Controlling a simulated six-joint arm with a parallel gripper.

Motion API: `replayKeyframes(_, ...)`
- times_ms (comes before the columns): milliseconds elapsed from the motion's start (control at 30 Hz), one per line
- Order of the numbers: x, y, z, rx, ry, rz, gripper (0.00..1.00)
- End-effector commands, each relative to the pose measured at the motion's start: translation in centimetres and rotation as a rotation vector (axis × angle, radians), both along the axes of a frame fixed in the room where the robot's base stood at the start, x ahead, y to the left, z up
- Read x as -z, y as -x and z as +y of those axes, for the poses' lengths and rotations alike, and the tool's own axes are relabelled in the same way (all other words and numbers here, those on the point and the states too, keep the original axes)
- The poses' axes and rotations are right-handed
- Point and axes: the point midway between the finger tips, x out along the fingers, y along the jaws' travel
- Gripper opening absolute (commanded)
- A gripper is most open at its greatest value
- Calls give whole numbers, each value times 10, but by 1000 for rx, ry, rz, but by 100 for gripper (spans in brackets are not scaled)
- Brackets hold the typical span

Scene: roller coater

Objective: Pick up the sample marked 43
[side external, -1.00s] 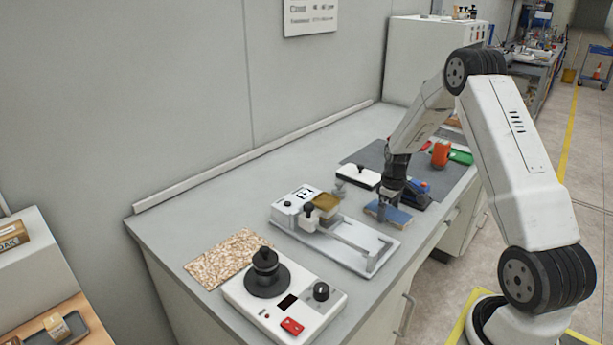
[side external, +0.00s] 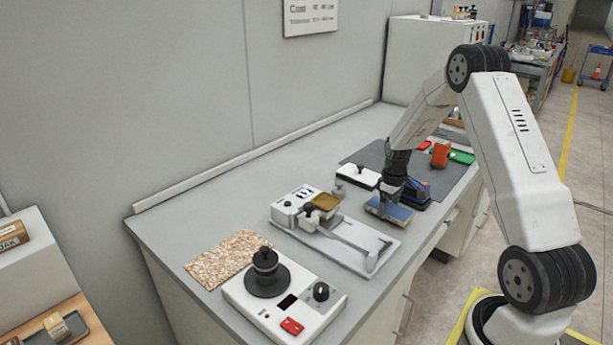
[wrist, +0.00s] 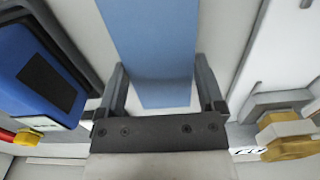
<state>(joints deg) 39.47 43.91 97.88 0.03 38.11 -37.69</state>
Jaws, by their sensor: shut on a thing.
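A flat blue sample (side external: 398,213) is at the front of the bench, beside the white coater. In the wrist view the blue sample (wrist: 150,50) runs lengthwise between my fingers, away from the palm. My gripper (side external: 389,203) points down at it and is shut on it; in the wrist view my gripper (wrist: 165,92) has one finger along each long edge. No number can be read on the sample, so I cannot tell if it is the one marked 43. I cannot tell whether it is clear of the bench.
The white coater (side external: 345,240) with a brass-coloured part is left of my gripper. A blue device (side external: 418,193) is close on the right, on a dark mat (side external: 372,152). A white device with a black knob (side external: 250,290) is nearer the camera.

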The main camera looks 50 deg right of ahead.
Motion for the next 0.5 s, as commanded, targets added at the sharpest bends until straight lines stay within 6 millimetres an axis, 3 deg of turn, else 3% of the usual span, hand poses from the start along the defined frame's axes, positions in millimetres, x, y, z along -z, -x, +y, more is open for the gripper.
replayKeyframes(167,-22,0,0,0,1,0,27)
replayKeyframes(500,-58,28,17,0,1,-1,27)
